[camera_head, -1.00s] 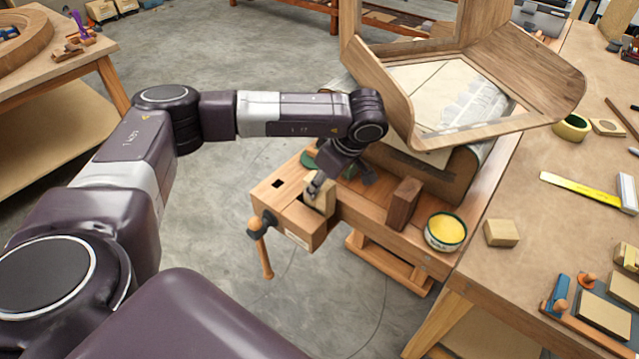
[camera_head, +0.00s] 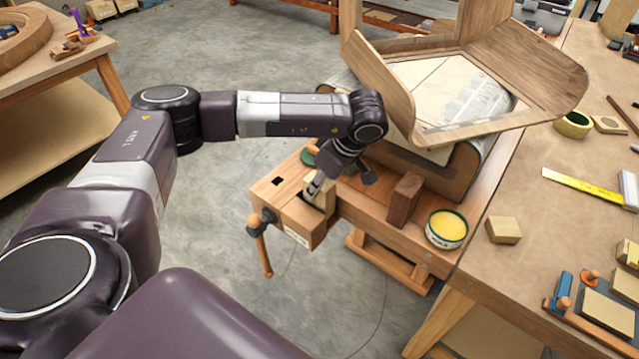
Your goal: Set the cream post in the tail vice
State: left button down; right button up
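The tail vice (camera_head: 287,212) is a wooden block with a handle at the end of the bench. The cream post (camera_head: 324,200) stands in the gap at its inner side, its lower part hidden by the front jaw. I cannot tell whether the jaws press on it. My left gripper (camera_head: 341,181) hangs over the post. One finger is at the post's top and the other is spread to the right, clear of it. It looks open, though the arm hides part of it. My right gripper is not in view.
A dark brown block (camera_head: 404,200) and a tin of yellow paste (camera_head: 446,229) stand right of the vice. A bent wooden form (camera_head: 470,120) rises behind. A small cream block (camera_head: 503,229) lies on the right table. Floor left of the vice is clear.

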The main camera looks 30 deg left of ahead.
pick_arm(q)
jog(key=shift+f+b, duration=0.65)
jog(key=shift+f, duration=0.1)
dwell(0.8)
jog(key=c, duration=1.4)
grip_release()
jog(key=shift+o, duration=0.4)
jog(key=o, duration=0.4)
jog(key=shift+c, duration=0.2)
jog(key=shift+r+p, duration=2.35)
jog(key=shift+r, duration=1.7)
jog(key=shift+f, duration=0.1)
